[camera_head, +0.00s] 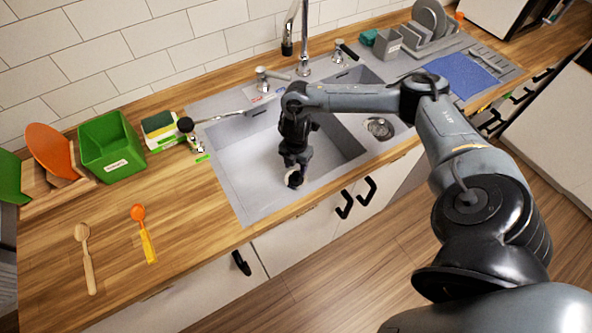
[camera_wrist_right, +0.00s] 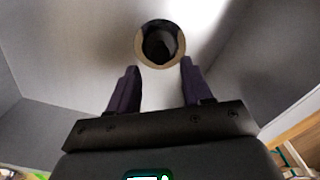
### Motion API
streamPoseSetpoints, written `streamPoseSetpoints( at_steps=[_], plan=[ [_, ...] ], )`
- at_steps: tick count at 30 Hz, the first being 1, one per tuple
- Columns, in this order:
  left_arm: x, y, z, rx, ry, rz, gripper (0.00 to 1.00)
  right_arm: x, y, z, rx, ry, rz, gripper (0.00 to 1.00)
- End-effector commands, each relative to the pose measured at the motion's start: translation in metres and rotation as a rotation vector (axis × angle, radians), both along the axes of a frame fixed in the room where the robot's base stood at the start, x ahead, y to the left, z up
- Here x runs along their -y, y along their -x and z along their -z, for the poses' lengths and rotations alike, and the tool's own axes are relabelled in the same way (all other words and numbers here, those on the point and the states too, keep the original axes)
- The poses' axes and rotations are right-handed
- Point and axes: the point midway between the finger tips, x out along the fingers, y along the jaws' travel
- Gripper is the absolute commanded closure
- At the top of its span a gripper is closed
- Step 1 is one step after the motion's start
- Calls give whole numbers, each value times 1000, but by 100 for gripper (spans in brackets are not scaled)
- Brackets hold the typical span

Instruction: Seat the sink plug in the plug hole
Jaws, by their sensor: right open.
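My right gripper (camera_head: 295,166) reaches down into the large left basin of the sink (camera_head: 238,160). In the right wrist view its two fingers (camera_wrist_right: 160,68) are apart with nothing between them. Just beyond the fingertips is a round pale ring with a dark middle (camera_wrist_right: 160,42), on the basin floor. It looks like the plug hole, with a dark rounded shape inside. I cannot tell whether that shape is the sink plug. My left gripper is not in view.
A smaller basin with a metal drain (camera_head: 380,128) lies to the right. Taps (camera_head: 303,68) stand behind the sink. A dish rack (camera_head: 430,35) stands at the back right.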

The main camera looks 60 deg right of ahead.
Motion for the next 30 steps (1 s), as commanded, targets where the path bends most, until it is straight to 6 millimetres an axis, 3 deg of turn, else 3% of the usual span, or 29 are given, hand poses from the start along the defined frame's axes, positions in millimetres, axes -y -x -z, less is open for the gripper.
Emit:
streamPoseSetpoints(
  at_steps=[3,10,30],
  plan=[
    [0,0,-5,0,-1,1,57,0,-1,-23,2,0,-2,50],
    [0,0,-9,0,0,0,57,0,-1,-51,1,0,-1,50],
    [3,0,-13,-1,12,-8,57,0,0,-62,0,0,0,50]
  ],
)
